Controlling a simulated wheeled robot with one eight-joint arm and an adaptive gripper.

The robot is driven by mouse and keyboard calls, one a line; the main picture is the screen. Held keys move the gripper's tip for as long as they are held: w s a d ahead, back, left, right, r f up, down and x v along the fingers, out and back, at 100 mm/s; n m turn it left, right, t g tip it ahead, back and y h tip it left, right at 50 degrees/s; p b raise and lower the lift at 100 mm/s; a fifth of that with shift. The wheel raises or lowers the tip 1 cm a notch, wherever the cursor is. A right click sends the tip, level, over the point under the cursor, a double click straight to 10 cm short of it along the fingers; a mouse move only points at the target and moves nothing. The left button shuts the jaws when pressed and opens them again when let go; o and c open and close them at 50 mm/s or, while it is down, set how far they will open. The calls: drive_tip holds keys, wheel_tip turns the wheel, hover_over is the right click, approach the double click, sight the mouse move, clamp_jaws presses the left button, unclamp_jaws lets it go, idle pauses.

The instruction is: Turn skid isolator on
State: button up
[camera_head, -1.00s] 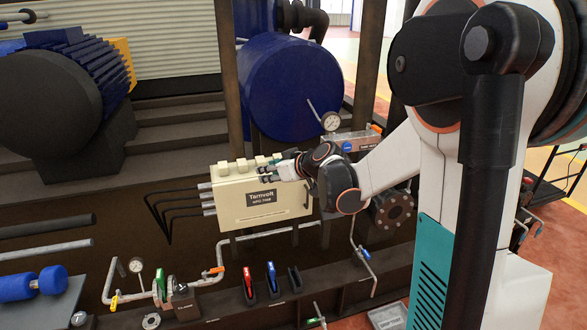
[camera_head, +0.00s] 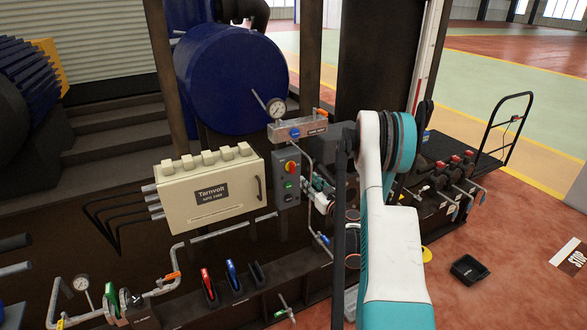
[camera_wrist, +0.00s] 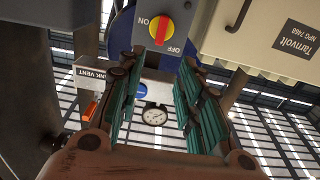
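The skid isolator is a red handle on a yellow round plate (camera_head: 291,168), on a grey control box (camera_head: 285,203) just right of the cream Tarnvolt cabinet. In the wrist view the isolator (camera_wrist: 160,27) is at the top, with ON printed to its left and OFF to its lower right. Its red bar stands nearly upright in that picture; which mark it points to I cannot tell. My gripper (camera_wrist: 156,75) is open and empty, its teal fingers on either side of the view below the knob, apart from it. In the head view my gripper (camera_head: 318,186) is right of the box, partly hidden.
The Tarnvolt cabinet (camera_head: 210,197) with a handle is close on the left. A vent panel (camera_head: 299,129) with a gauge (camera_head: 276,108) sits above the box. Pipes run below and right of it. A black bin (camera_head: 469,269) lies on the open red floor at right.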

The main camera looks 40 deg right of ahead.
sight(293, 165)
drive_tip(key=b+x, duration=0.2)
drive_tip(key=x, duration=1)
drive_tip(key=shift+w+d+f+b, duration=0.1)
drive_tip(key=shift+w+f+b, duration=0.1)
drive_tip(key=shift+w+b, duration=0.1)
drive_tip(key=shift+w+d+r, duration=0.1)
drive_tip(key=shift+w+d, duration=0.05)
drive_tip(key=shift+w, duration=0.35)
clamp_jaws()
